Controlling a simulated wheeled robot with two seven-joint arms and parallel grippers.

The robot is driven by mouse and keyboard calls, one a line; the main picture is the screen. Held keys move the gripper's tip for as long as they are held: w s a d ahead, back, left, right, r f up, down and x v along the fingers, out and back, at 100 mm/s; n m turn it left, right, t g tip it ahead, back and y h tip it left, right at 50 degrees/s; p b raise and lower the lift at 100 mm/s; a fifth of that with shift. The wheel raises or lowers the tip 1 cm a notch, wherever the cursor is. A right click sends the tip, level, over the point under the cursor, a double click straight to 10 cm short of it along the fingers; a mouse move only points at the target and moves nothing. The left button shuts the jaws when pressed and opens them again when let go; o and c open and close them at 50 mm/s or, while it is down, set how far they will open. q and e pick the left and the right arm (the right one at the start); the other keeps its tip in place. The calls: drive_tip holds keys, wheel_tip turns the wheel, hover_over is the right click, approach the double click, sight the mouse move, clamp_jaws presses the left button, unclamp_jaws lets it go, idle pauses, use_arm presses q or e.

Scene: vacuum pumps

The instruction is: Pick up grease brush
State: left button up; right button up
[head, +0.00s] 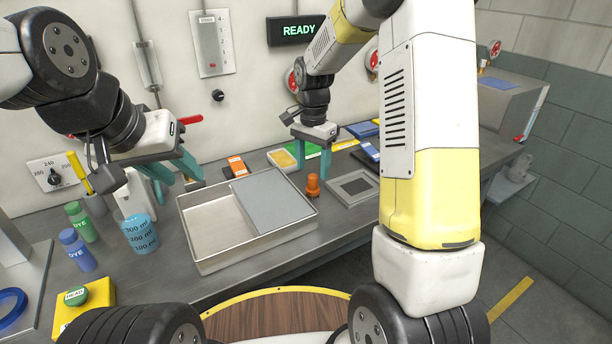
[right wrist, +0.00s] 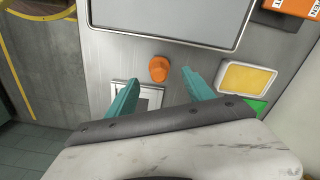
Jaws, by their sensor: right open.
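No thing is clearly readable as a grease brush; a yellow handle (head: 79,173) stands tilted in a grey cup (head: 95,204) at the left, and its lower end is hidden. My left gripper (head: 175,175) is to the right of that handle, above the bench, with its teal fingers apart and nothing seen between them. My right gripper (head: 312,158) is over the back of the bench, open and empty. In the right wrist view its fingers (right wrist: 160,93) are apart, with an orange knobbed piece (right wrist: 158,68) lying beyond the gap. That piece also shows in the head view (head: 313,186).
A metal tray (head: 203,268) with a grey panel stands mid-bench. A yellow-filled dish (head: 282,160) and a grey square plate (head: 352,188) flank the orange piece.

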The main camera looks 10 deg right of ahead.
sight(313, 185)
wheel_tip(313, 185, down, 7)
drive_tip(key=shift+r, duration=0.1)
clamp_jaws()
idle(0.4)
